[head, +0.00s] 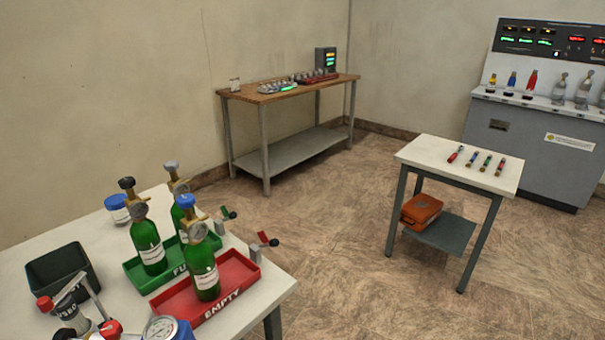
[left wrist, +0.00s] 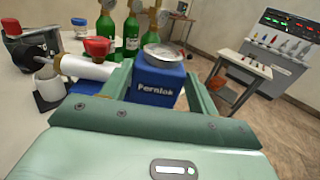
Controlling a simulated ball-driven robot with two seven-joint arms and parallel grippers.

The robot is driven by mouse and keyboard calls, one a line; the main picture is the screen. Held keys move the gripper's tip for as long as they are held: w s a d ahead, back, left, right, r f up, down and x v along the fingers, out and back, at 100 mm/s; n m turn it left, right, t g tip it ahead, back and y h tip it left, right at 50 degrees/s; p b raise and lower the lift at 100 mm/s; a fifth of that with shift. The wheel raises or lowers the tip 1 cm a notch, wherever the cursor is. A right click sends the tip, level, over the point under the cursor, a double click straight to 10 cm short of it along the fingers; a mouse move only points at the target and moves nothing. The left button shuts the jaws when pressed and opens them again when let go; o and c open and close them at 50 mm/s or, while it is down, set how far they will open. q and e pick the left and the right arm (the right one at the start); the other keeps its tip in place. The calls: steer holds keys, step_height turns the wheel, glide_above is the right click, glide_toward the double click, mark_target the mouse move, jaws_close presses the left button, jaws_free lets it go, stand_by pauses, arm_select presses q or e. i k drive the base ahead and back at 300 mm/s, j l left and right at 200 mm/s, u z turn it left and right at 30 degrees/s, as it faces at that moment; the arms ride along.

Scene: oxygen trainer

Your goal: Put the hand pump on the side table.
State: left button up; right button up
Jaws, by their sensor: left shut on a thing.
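The hand pump appears to be the blue block marked "Pernlok" with a round gauge on top (left wrist: 158,82), in the left wrist view. Its gauge also shows at the bottom edge of the head view (head: 161,328), where most of the block is cut off. My left gripper (left wrist: 155,97) is shut on the block, one finger on each side. I cannot tell whether its base touches the table. The side table seems to be the small white-topped table (head: 430,154) at the right of the head view, across open floor. It also shows in the left wrist view (left wrist: 226,56). My right gripper is not in view.
The near white table (head: 95,238) holds green bottles in a green tray (head: 136,274) and a red tray (head: 240,292), plus a black bin (head: 40,270). Several small coloured cylinders (head: 472,158) lie on the side table's right part; its left part is clear. An orange case (head: 421,210) sits on its shelf.

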mark_target(429, 149)
steer(key=i+l+z, duration=0.25)
steer(key=z, duration=0.2)
steer(key=i+l+z, duration=0.25)
steer(key=z, duration=0.15)
steer(key=i+l+z, duration=0.1)
steer(key=i+z, duration=0.35)
steer(key=i+l+u, duration=0.2)
steer(key=i, duration=0.65)
steer(key=i+j+u, duration=0.1)
steer(key=i, duration=0.35)
steer(key=i+j+u, duration=0.1)
steer(key=i, duration=0.35)
steer(key=i+j+z, duration=0.2)
steer(key=i+j, duration=0.25)
steer(key=i+j+z, duration=0.25)
steer(key=i+j, duration=0.2)
steer(key=j, duration=0.15)
